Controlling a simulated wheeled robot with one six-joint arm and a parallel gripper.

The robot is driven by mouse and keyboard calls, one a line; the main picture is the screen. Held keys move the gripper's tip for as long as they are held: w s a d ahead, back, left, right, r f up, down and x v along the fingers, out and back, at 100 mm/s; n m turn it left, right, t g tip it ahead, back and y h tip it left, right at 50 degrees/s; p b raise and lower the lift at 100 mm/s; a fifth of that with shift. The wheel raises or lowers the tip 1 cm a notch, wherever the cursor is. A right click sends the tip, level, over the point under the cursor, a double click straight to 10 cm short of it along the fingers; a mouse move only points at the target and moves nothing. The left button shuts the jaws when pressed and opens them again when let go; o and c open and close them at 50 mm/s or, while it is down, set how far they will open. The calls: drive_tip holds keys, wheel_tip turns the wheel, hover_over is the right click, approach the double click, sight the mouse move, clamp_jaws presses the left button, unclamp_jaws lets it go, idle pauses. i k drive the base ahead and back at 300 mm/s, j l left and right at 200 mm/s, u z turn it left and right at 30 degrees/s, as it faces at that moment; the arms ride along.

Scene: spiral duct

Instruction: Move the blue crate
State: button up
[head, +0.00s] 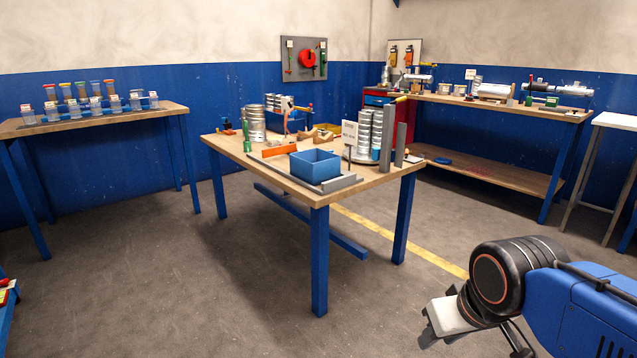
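The blue crate (315,166) stands upright near the front corner of the wooden table (258,172) in the middle of the room. It looks open at the top and its inside appears empty. A grey metal angle strip lies close in front of it and to its right. My gripper (432,325) is at the lower right, well in front of the table and far from the crate. Its fingers are partly hidden by my arm, and I cannot tell whether they are open.
A left table (150,113) holds several jars. A workbench (500,103) stands at the back right. The floor before the table is clear.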

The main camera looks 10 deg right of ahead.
sight(315, 166)
drive_tip(key=i+u, duration=0.2)
drive_tip(key=i, duration=1.15)
